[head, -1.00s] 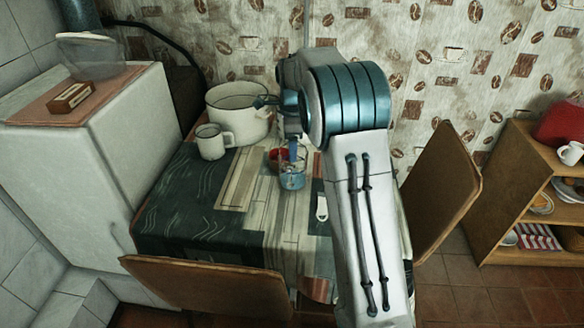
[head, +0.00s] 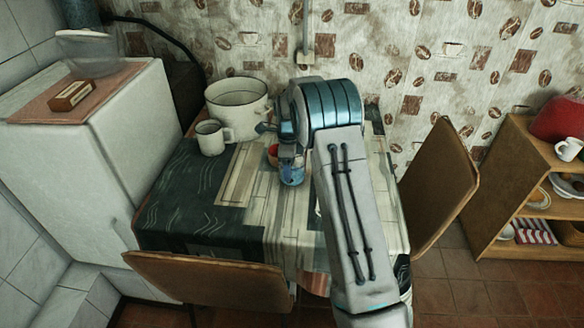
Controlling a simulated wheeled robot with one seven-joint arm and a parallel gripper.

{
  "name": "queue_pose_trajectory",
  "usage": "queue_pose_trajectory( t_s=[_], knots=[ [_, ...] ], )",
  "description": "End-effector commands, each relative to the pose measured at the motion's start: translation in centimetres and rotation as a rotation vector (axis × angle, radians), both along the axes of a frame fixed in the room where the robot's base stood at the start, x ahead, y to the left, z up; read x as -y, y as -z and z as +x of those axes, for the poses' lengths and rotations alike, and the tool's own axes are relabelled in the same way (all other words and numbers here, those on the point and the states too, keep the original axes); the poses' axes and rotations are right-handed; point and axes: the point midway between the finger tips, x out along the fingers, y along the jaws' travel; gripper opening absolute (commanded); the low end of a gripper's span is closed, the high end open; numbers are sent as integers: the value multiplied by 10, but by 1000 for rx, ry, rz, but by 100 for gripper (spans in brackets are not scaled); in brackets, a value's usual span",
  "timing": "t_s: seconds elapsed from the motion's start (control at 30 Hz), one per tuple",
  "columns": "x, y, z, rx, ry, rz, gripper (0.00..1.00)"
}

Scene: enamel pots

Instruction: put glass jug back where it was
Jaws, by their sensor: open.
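The glass jug (head: 292,177) is a small clear vessel with a bluish look. My gripper (head: 288,156) is open and is right at the jug's upper part. My wrist hides much of the gripper and the jug's top, so I cannot tell whether a finger touches the glass.
A red bowl (head: 272,154) sits just behind and left of the jug. A white mug (head: 211,138) and a large enamel pot (head: 238,108) stand further left. Chairs flank the table at the front (head: 210,285) and right (head: 440,185). The table's front left is clear.

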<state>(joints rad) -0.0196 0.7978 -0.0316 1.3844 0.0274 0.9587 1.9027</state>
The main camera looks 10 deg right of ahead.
Motion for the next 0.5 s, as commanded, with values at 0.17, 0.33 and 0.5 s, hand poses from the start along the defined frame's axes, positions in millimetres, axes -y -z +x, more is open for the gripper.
queue_pose_trajectory(
  t_s=[0.17,0.33,0.5],
  knots=[
    [0,29,-1,-4,1,0,63],
    [0,40,-1,-1,1,0,63],
    [0,40,0,-1,1,0,63]
  ],
)
